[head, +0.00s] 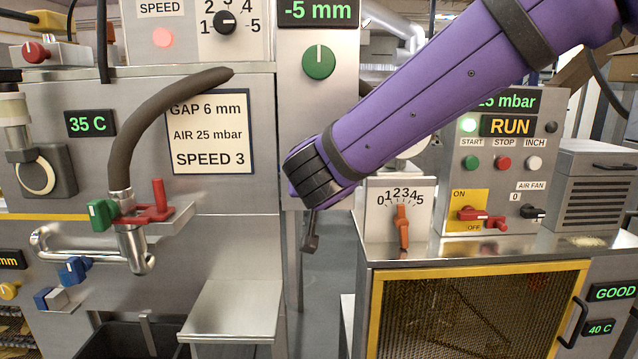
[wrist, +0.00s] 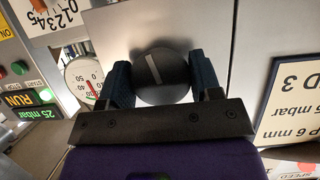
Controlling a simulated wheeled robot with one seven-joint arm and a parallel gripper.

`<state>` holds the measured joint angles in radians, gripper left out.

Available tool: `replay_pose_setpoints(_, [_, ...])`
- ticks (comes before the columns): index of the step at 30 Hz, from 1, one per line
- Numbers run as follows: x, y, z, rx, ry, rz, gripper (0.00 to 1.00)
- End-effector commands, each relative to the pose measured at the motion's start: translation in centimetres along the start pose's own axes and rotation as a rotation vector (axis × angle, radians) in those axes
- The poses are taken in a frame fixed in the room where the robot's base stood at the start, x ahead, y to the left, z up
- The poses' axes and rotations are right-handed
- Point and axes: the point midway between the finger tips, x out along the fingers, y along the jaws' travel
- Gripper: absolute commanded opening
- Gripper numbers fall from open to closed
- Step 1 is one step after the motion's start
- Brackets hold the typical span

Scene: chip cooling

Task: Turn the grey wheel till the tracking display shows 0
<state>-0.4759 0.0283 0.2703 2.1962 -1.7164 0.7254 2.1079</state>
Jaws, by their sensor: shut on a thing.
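The grey wheel (wrist: 163,76) is a round dark grey knob with a pale line on its face, on a metal panel in the wrist view. My gripper (wrist: 164,84) is shut on it, with one dark finger on each side. The pale line tilts slightly from upright in that view. In the head view the wheel is hidden behind my purple arm. A display (head: 318,10) reading -5 mm stands above a green knob (head: 319,62) on the narrow column. No tracking label shows on that display.
A sign (head: 208,133) reads GAP 6 mm, AIR 25 mbar, SPEED 3. A bent hose (head: 150,110) and an orange lever (head: 402,226) flank my arm.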

Motion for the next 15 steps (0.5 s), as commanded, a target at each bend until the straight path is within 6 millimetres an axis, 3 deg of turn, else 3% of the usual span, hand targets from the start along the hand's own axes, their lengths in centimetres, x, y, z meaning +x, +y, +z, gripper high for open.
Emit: replay_pose_setpoints(15, [0.01, 0.00, 0.22, 0.184, -0.004, -0.077, 0.35])
